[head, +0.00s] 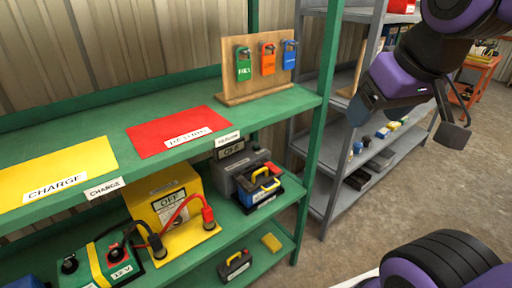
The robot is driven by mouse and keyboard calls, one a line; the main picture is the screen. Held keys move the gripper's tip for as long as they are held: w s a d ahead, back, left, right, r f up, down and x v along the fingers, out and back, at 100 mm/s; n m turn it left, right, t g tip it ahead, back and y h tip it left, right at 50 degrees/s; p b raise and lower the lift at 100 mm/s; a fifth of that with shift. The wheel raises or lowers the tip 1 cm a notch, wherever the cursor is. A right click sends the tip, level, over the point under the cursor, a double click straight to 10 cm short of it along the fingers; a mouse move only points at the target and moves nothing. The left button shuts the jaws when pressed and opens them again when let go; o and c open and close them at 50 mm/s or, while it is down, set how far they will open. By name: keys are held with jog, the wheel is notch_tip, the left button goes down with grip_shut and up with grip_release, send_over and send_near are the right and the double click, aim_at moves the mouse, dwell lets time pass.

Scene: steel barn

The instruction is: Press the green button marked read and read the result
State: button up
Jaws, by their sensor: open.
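A yellow box-shaped unit (165,203) stands on the middle green shelf, with a label or display reading OFF on its front. Red and black clamp leads run from it to a green battery (115,262) marked 12 V. A grey unit (236,169), also under an OFF sign, stands behind to the right, beside a dark battery with a yellow handle (262,186). I cannot make out a green button marked read on either unit. My gripper (362,106) hangs at the upper right, open and empty, well apart from both units; its fingertips are hard to make out.
The upper green shelf holds a yellow CHARGE mat (58,171), a red mat (178,130) and a wooden board with padlocks (258,70). A green post (318,120) stands between my gripper and the units. A grey rack (368,160) stands behind. Concrete floor shows at right.

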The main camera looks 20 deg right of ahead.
grip_shut()
dwell(1.7)
